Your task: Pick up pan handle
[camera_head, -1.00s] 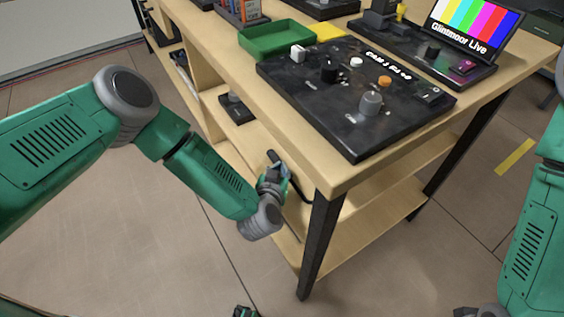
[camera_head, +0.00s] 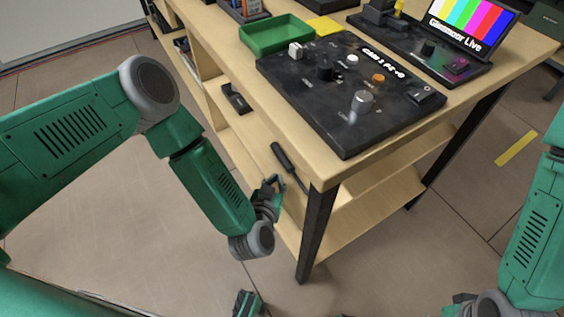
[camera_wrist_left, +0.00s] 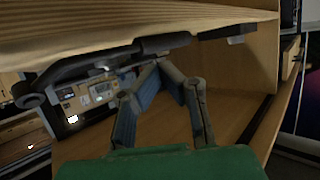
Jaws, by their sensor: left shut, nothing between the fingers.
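The pan handle (camera_head: 282,158) is a black grip on a thin dark rod. In the head view it sticks out at the shelf level, just under the table's front edge. In the left wrist view, a dark bar I take for the pan handle (camera_wrist_left: 72,70) runs under the tabletop, from a round end at the left to a thicker part near the middle. My left gripper (camera_head: 272,184) is just below and left of the handle in the head view, apart from it. In the wrist view its fingers (camera_wrist_left: 166,70) meet at the tips, shut and empty.
The wooden table (camera_head: 240,110) has a low overhang above the shelf, with a black leg (camera_head: 315,235) at the near corner. A black control panel (camera_head: 385,110) and a green tray (camera_head: 277,36) are on top. The floor at the left is clear.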

